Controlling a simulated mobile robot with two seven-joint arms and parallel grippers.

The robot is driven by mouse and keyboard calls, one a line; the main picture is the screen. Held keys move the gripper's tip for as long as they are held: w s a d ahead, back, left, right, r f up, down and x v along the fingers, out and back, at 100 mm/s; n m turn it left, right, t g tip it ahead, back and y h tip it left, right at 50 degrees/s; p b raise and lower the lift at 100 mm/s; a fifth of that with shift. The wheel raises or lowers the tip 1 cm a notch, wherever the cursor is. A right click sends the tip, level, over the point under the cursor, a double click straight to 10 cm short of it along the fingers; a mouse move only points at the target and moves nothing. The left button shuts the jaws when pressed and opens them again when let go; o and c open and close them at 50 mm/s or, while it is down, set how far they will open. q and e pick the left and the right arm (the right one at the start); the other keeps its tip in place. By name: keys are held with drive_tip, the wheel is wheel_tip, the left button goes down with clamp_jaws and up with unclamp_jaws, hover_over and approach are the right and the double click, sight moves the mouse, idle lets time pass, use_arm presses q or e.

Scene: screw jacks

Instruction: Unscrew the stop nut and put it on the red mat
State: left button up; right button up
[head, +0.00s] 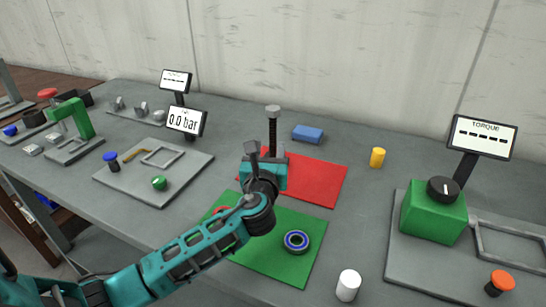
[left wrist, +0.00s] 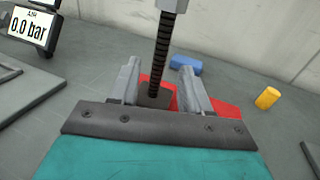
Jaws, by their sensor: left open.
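The screw jack's dark threaded rod (head: 272,132) stands upright behind my left gripper, with a grey nut-like head (head: 273,109) at its top. In the left wrist view the rod (left wrist: 163,45) rises between the finger lines, and the head (left wrist: 165,7) is cut by the top edge. My left gripper (head: 266,149) is open, well below the head; its fingers (left wrist: 160,70) do not touch the rod. I cannot tell whether the rod is between the fingertips or just beyond. The red mat (head: 318,182) lies behind and right of the gripper. My right gripper is not in view.
A green mat (head: 285,268) with a blue-ringed bearing (head: 296,241) lies in front. A green torque station (head: 434,218) is at right. The red mat's right part is clear.

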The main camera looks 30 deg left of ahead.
sight(272, 136)
use_arm(q)
drive_tip(key=x, duration=0.7)
drive_tip(key=shift+w+b, duration=0.15)
drive_tip(key=shift+b, duration=0.15)
clamp_jaws()
idle(1.1)
drive_tip(key=shift+r, duration=0.15)
